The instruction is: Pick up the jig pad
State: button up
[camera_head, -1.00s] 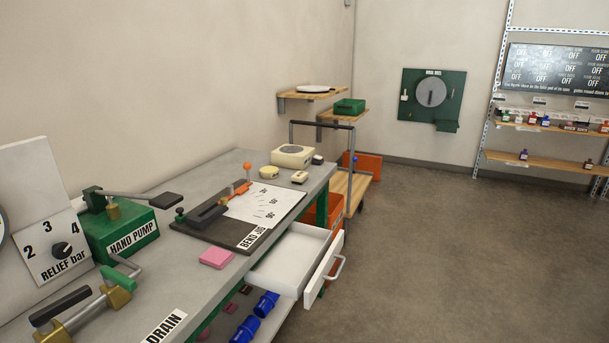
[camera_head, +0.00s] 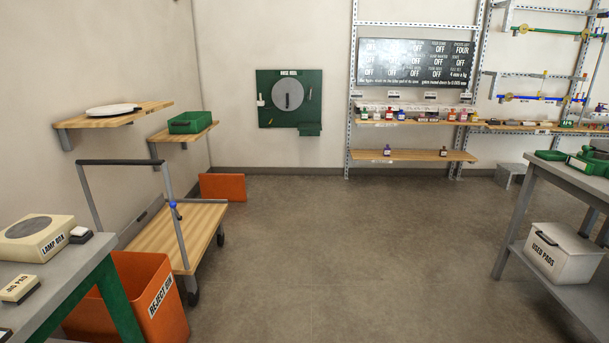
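A small cream block with a dark base, the jig pad (camera_head: 20,288), lies at the left edge of the view on the grey bench top (camera_head: 62,278). Its label is small and seems to read JIG PAD. It sits in front of the cream lamp box (camera_head: 40,238). My gripper is not in view, so whether it is open or shut does not show.
An orange reject bin (camera_head: 150,305) stands beside the bench's green leg. A wooden-decked cart (camera_head: 178,228) is behind it. A grey bench (camera_head: 560,172) with a white used pads box (camera_head: 560,255) stands at right. The middle floor (camera_head: 340,260) is clear.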

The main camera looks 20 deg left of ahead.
aim_at(21, 287)
jog(key=u, duration=0.35)
jog(key=i, duration=1.6)
jog(key=u, duration=1.5)
jog(key=i, duration=0.9)
jog(key=u, duration=1.45)
jog(key=i, duration=0.4)
jog(key=u, duration=0.2)
